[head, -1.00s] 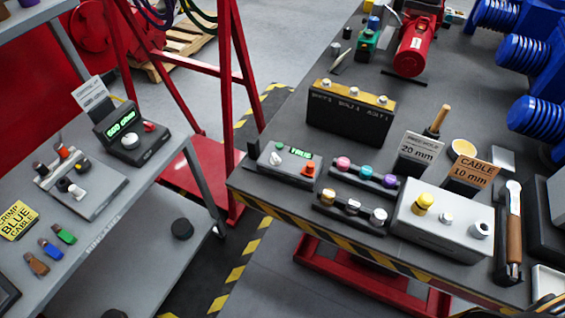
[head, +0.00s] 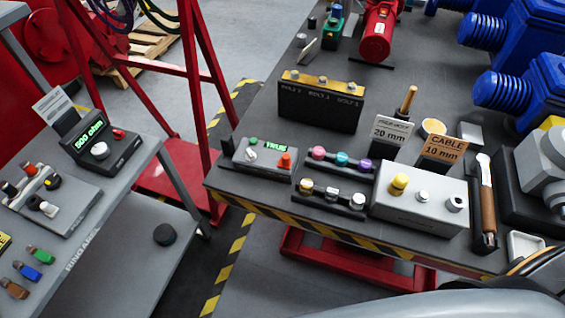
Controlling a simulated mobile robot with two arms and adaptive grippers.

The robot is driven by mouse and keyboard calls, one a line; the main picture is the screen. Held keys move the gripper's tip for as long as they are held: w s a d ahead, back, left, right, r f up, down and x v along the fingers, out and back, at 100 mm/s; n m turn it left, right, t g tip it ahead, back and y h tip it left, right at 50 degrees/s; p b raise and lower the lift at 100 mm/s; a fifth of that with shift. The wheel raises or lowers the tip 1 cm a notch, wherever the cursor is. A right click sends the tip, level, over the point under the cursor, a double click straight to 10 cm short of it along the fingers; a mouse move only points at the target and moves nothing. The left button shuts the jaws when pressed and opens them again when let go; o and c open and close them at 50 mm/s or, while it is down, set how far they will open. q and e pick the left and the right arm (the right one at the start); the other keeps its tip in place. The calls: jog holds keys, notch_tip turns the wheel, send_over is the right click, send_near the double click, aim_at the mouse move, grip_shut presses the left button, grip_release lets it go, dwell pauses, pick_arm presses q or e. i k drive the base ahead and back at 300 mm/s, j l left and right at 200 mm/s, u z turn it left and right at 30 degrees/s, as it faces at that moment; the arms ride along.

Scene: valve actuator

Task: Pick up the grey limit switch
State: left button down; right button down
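No part is labelled as the limit switch, so I cannot tell which one it is. A light grey box (head: 418,211) with a yellow knob and two pale round parts on top stands near the front edge of the dark table. A larger grey rounded unit (head: 541,163) with some yellow behind it sits on a black base at the right edge, cut off by the frame. Neither gripper is in view. A grey curved surface along the bottom right looks like part of my own arm; no fingers show.
The dark table (head: 245,190) has a striped front edge. Blue ribbed motors (head: 503,90) fill the back right. A grey side table (head: 95,195) is left.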

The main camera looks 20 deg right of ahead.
aim_at(268, 154)
jog(key=i+j+z, duration=0.15)
jog(key=j+z, duration=0.25)
jog(key=i+j+z, duration=0.1)
jog(key=j+z, duration=0.65)
